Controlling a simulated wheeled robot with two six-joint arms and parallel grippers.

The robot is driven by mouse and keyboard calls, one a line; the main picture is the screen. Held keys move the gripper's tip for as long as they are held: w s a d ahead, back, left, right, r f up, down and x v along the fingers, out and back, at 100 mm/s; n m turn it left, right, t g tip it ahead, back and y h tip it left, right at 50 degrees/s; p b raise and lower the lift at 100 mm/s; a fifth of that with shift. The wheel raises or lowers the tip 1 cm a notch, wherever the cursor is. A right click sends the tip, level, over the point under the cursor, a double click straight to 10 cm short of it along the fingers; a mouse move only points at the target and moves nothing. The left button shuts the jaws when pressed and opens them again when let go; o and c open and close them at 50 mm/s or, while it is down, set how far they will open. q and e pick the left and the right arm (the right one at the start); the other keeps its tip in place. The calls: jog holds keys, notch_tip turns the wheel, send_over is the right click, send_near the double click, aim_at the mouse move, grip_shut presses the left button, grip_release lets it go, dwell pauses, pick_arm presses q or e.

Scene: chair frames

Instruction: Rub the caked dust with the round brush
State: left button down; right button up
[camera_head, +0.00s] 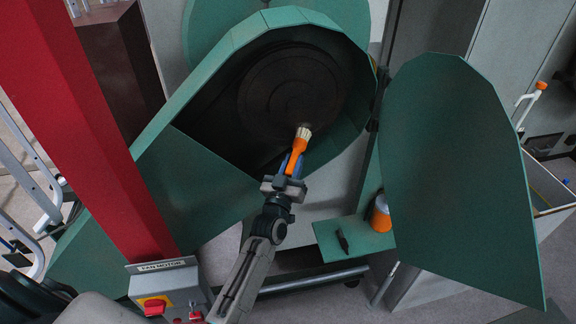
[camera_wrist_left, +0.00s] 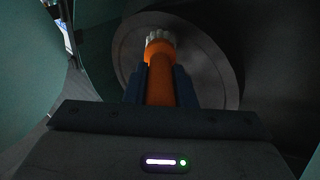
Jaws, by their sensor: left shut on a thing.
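The round brush (camera_head: 301,145) has an orange handle and pale bristles. My left gripper (camera_head: 292,168) is shut on its handle, with the bristles pointing up into the open green housing. In the left wrist view the brush (camera_wrist_left: 160,52) stands between the fingers of the left gripper (camera_wrist_left: 161,85), bristles in front of a round grey-brown disc (camera_wrist_left: 212,70). The head view shows that disc (camera_head: 285,95) dark inside the housing. I cannot make out the dust as a separate layer, nor whether the bristles touch the disc. My right gripper is not in view.
The green housing's rim (camera_head: 190,112) surrounds the opening. Its door (camera_head: 455,170) hangs open at the right. A small green shelf (camera_head: 332,240) holds an orange-and-grey container (camera_head: 381,212) and a small dark object. A red post (camera_head: 95,130) and the fan motor switch box (camera_head: 165,290) stand left.

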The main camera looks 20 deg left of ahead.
pick_arm(q)
jog(key=shift+w+d, duration=0.2)
jog(key=shift+d, duration=0.05)
jog(key=shift+w+d+b, duration=0.3)
jog(key=shift+w+d, duration=0.25)
jog(key=shift+d, duration=0.25)
jog(key=shift+s+a, duration=0.1)
dwell(0.4)
jog(key=shift+s+a+p, duration=0.25)
jog(key=shift+a+p, duration=0.15)
jog(key=shift+p, duration=0.05)
jog(key=shift+s+a, duration=0.25)
jog(key=shift+a, duration=0.1)
